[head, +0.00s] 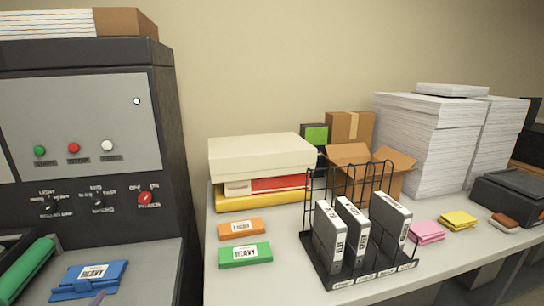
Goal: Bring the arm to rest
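Neither of my grippers shows in the head view, and no part of my arms can be made out. The laminator (80,110) stands at the left, with a grey panel carrying green, red and white buttons and several knobs below. A blue piece labelled HEAVY (90,278) lies on its front shelf, next to a green roll (25,270). An orange block with a label (241,229) and a green block labelled HEAVY (245,255) lie on the table to the right.
A black wire rack (318,268) on the white table (230,287) holds three grey labelled binders. Stacked boxes (262,158), an open carton (390,160) and tall paper stacks (425,140) stand behind. Pink pads (426,232) and yellow pads (458,221) lie right of the rack.

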